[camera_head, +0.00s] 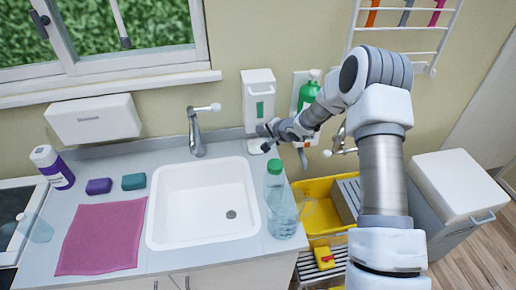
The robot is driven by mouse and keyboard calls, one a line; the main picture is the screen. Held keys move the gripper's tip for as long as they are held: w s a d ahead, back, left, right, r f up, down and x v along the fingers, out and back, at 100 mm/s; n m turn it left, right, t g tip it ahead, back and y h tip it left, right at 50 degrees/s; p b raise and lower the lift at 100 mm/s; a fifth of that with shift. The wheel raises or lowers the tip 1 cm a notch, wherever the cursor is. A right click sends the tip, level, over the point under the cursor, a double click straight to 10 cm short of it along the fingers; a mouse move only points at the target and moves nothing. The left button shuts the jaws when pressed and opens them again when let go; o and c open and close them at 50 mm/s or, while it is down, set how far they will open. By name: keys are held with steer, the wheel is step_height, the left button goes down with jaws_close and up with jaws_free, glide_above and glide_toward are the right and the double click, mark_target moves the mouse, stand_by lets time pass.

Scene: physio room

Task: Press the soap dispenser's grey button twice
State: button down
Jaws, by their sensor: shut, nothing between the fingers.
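A white wall-mounted dispenser (258,82) with a green strip on its front hangs behind the sink, to the right of the tap. I cannot clearly make out a grey button on it. A green bottle (308,95) sits in a white wall holder just to its right, partly hidden by my arm. My gripper (264,140) is shut and empty. It appears at the dispenser's lower right, pointing left; I cannot tell whether it touches the dispenser.
A clear bottle with a green cap (281,212) stands at the counter's right edge, below my gripper. The white sink (185,232) and tap (196,140) lie to the left.

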steer(key=s+d+b, duration=0.1)
steer(key=s+b, duration=0.1)
steer(key=s, duration=0.4)
steer(key=shift+b, duration=0.3)
steer(key=shift+d, duration=0.1)
stand_by(0.6)
steer(key=s+d+r+n+h, duration=0.25)
steer(key=s+d+r, duration=0.3)
steer(key=r, duration=0.45)
steer(key=s+d+r+n+h, duration=0.2)
steer(key=s+d+r+h, duration=0.3)
steer(key=r, duration=0.6)
steer(key=s+r+n+g+y, duration=0.1)
steer(key=s+r+n, duration=0.1)
steer(key=s, duration=1.1)
steer(key=s+d+r+n+g+y, duration=0.1)
steer(key=s+r+n, duration=0.1)
steer(key=s, duration=1.1)
steer(key=shift+s+r+g, duration=0.3)
steer(key=shift+r, duration=0.6)
